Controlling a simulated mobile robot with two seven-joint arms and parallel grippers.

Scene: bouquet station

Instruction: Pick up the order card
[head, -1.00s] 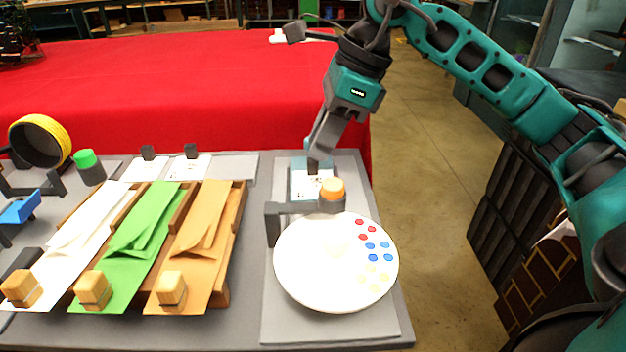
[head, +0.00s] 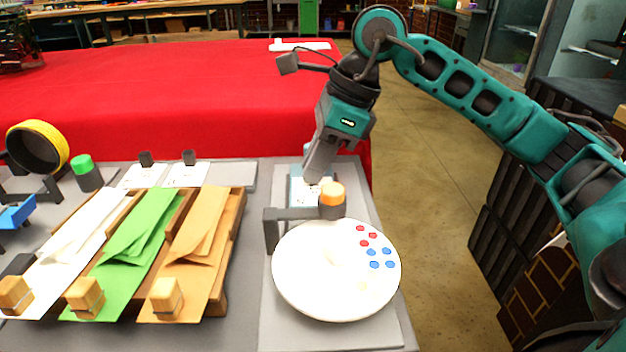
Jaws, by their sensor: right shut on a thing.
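A white order card (head: 303,192) with small printed marks lies in a pale blue-grey holder behind the white round plate. My right gripper (head: 314,178) comes down over the card's upper end and is shut on it. The fingers hide that end of the card and its dark clip. The orange-capped post in front hides part of the card's lower right. I cannot tell whether the card is lifted off its holder. My left gripper is not in view.
The white plate (head: 336,285) with red and blue dots stands just in front, under the orange-capped post (head: 332,197). Two other clipped cards (head: 187,175) lie to the left, behind white, green and orange paper sheets (head: 190,240). A red-covered table (head: 170,90) is behind.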

